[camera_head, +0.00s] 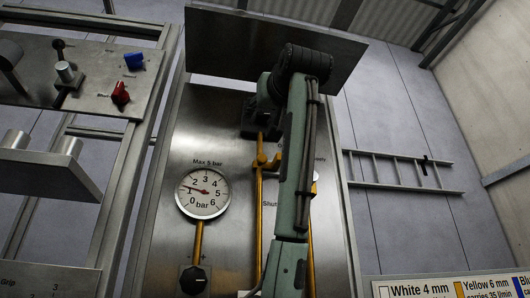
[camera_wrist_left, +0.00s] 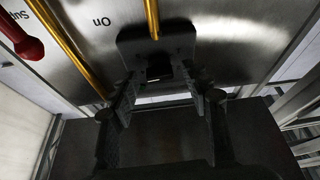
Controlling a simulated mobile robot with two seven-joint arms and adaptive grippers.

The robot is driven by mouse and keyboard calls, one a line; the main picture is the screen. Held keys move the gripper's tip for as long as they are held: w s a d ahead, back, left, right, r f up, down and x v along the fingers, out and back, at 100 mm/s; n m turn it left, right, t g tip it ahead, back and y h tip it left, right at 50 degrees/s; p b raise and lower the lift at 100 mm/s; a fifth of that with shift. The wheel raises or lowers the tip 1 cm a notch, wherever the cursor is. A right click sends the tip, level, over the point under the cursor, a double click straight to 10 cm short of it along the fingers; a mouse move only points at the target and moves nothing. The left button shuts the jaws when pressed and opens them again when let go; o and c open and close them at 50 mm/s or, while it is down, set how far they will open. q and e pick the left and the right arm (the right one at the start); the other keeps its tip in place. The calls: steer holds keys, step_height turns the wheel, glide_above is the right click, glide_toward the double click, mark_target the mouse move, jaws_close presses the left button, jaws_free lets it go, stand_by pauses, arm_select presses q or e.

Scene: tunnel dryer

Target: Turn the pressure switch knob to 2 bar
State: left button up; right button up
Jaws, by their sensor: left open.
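A dark pressure switch housing (camera_wrist_left: 155,40) sits at the end of a yellow pipe in the left wrist view. Its face and any scale are too dark to read, and I cannot make out the knob clearly. My left gripper (camera_wrist_left: 162,88) is open, with its two dark fingers on either side of the area by the housing. I cannot tell whether they touch anything. In the head view my left gripper (camera_head: 256,118) is small and dark at the upper panel, partly hidden by my arm. My right gripper is not in view.
A round gauge (camera_head: 203,192) marked 0 to 6 bar has its needle near 1. A black knob (camera_head: 193,280) is below it. Yellow pipes (camera_head: 259,215) run up the steel panel. A dark slab (camera_head: 230,45) overhangs above. A red handle (camera_wrist_left: 20,38) shows in the wrist view.

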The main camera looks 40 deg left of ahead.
arm_select(q)
steer(key=v, duration=1.2)
